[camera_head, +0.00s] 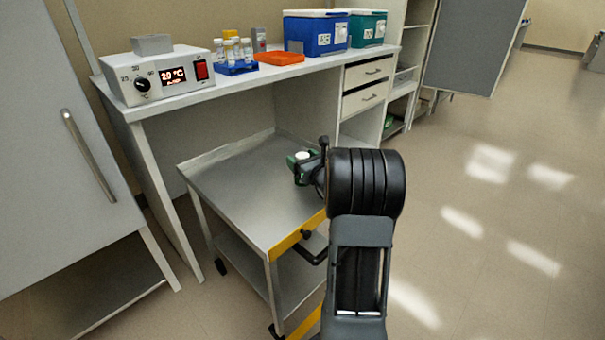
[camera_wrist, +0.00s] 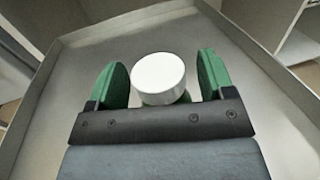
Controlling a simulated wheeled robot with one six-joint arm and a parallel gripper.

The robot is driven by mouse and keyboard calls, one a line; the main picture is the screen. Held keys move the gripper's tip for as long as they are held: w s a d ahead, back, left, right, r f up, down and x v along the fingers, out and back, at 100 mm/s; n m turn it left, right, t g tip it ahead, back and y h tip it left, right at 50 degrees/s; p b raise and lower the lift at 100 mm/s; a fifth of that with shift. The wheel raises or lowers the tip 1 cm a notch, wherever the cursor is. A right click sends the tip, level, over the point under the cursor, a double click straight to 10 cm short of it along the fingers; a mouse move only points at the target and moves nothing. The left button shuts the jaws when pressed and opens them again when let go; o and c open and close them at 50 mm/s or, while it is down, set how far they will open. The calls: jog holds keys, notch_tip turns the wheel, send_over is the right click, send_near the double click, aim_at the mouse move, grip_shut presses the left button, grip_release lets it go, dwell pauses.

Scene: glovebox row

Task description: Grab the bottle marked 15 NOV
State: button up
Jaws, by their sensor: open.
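A bottle with a round white cap (camera_wrist: 159,76) is on the steel cart, between the two green fingers of my gripper (camera_wrist: 162,82). The fingers are apart, with a gap on each side of the cap. Below the cap, my gripper's dark body hides nearly all of the bottle, and no label or date can be read. In the head view, my gripper (camera_head: 302,168) is low over the cart top, and the white cap (camera_head: 302,155) just shows between its fingers.
The steel cart (camera_head: 235,195) has a raised rim and a yellow front edge; its top is otherwise bare. On the bench behind are a heater (camera_head: 160,80), a blue rack (camera_head: 236,69) of vials, an orange tray (camera_head: 279,58), and blue (camera_head: 315,35) and teal (camera_head: 367,29) boxes. Floor at right is clear.

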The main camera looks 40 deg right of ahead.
jog(key=c, duration=1)
jog(key=shift+c, duration=0.4)
jog(key=shift+r, duration=0.15)
